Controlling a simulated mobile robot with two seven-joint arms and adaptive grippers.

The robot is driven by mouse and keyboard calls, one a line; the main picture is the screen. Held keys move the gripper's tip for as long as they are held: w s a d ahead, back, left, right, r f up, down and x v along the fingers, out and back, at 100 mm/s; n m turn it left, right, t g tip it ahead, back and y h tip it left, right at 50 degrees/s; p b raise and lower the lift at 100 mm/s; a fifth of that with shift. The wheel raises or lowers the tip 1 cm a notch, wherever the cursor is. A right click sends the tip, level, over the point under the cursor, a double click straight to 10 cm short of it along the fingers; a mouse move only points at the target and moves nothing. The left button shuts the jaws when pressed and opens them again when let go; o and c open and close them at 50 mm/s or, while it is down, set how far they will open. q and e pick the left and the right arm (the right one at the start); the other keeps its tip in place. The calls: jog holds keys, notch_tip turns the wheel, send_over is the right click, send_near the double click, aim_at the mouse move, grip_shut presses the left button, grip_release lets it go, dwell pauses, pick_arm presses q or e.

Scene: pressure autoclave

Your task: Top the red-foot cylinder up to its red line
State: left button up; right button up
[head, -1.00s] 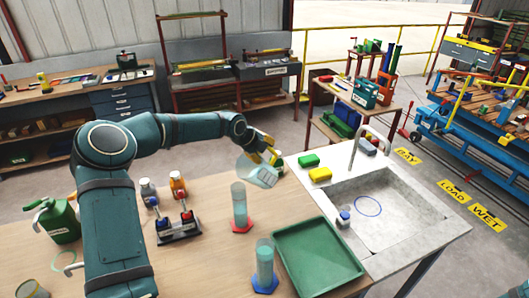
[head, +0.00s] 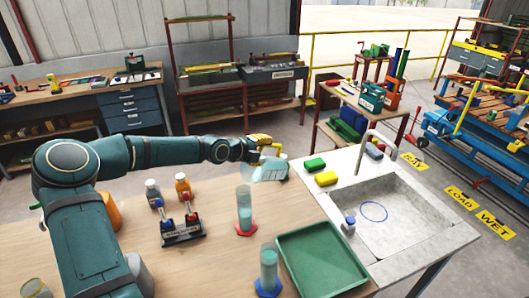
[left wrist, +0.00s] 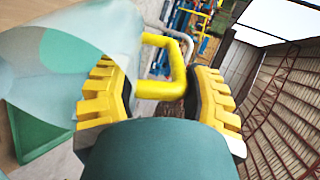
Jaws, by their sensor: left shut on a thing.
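The red-foot cylinder (head: 244,212) stands upright on the wooden bench, with pale teal liquid in it. Its red line is too small to make out. My left gripper (head: 262,147) is shut on the yellow handle (left wrist: 160,88) of a clear jug (head: 264,171). The jug is held tilted above and slightly right of the cylinder, its mouth toward the left. It also fills the left of the left wrist view (left wrist: 65,55). I see no stream, and cannot tell how much the jug holds. My right gripper is not in view.
A blue-foot cylinder (head: 268,268) stands in front, beside a green tray (head: 322,262). The sink (head: 390,215) is right, with sponges (head: 326,179) behind.

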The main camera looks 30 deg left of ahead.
aim_at(259, 148)
pick_arm(q)
jog(key=shift+s+a+r+t+h, duration=0.2)
jog(key=shift+s+r+t, duration=0.1)
jog(key=shift+s+t, duration=0.2)
jog(key=shift+s+a+r+t+h, duration=0.1)
jog(key=shift+s+r+t+h, duration=0.2)
jog(key=shift+t, duration=0.2)
jog(key=shift+s+a+r+t+b, duration=0.15)
jog(key=shift+s+r+t+b, duration=0.05)
jog(key=shift+s+t+b, duration=0.4)
dwell(1.3)
jog(key=shift+s+a+r+t, duration=0.15)
jog(key=shift+s+t, duration=0.25)
dwell(0.9)
jog(key=shift+b, duration=0.35)
